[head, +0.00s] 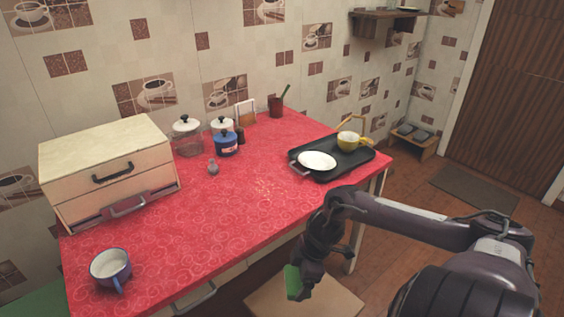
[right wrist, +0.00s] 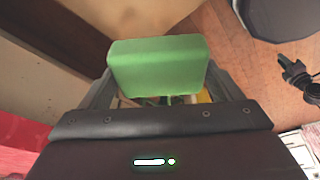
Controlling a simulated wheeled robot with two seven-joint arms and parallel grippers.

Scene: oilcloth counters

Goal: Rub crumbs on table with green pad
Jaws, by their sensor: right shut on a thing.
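The green pad (head: 293,282) is held in my right gripper (head: 304,284), in front of the counter's front edge and below its top. In the right wrist view the green pad (right wrist: 158,65) sits between the two fingers of the gripper (right wrist: 158,90), which is shut on it. The table (head: 240,200) has a red patterned oilcloth. A faint patch of small pale specks, perhaps crumbs (head: 262,186), shows near its middle, too small to be sure. My left gripper is not in view.
A wooden bread box (head: 105,165) stands at the back left, a blue-rimmed mug (head: 110,268) at the front left. Jars (head: 187,138) stand behind. The middle is mostly clear.

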